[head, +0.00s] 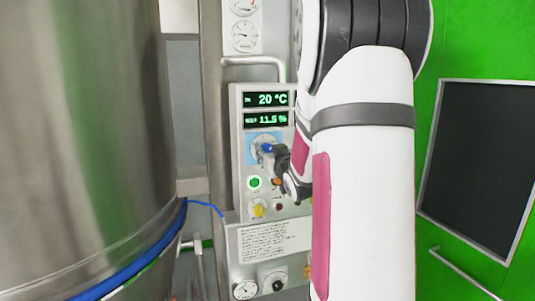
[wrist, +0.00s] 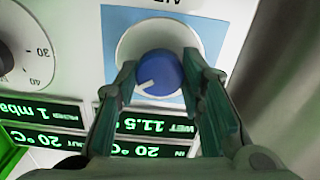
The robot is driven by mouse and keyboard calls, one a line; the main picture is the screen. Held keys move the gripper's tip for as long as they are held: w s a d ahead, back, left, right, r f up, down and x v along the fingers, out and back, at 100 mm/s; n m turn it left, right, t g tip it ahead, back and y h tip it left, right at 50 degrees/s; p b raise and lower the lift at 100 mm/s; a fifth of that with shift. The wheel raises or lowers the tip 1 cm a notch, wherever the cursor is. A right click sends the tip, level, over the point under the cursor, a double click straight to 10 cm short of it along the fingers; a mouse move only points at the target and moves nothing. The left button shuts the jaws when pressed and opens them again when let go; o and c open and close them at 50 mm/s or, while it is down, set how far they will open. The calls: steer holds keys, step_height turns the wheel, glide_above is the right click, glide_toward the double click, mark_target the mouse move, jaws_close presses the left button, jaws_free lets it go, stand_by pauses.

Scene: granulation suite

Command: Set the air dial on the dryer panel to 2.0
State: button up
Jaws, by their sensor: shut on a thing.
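The dryer panel (head: 238,160) is a pale upright box at the centre of the head view. The air dial (wrist: 158,72) is a blue knob with a white pointer line, set in a pale round scale on a light blue square. In the wrist view, which shows the panel upside down, the pointer aims to the lower left. My gripper (wrist: 160,82) is shut on the knob, one finger on each side. In the head view the dial (head: 267,148) is partly covered by my gripper. The scale's numbers cannot be read.
Green displays (head: 266,108) above the dial read 20 °C and 11.5 %. Below it are a green button (head: 255,183) and a yellow knob (head: 259,209). A large steel vessel (head: 80,130) stands at the left. A bent handle (head: 255,61) sticks out above the panel.

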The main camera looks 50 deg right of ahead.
steer(key=n+b, duration=0.3)
steer(key=n, duration=0.2)
steer(key=shift+w+f+b, duration=0.1)
steer(key=shift+w+b, duration=0.05)
steer(key=shift+b, duration=0.2)
steer(key=n+b, duration=0.3)
steer(key=shift+n+b, duration=1)
steer(key=shift+n, duration=0.7)
steer(key=o, duration=1.1)
steer(key=shift+o, duration=0.2)
steer(key=shift+s, duration=0.25)
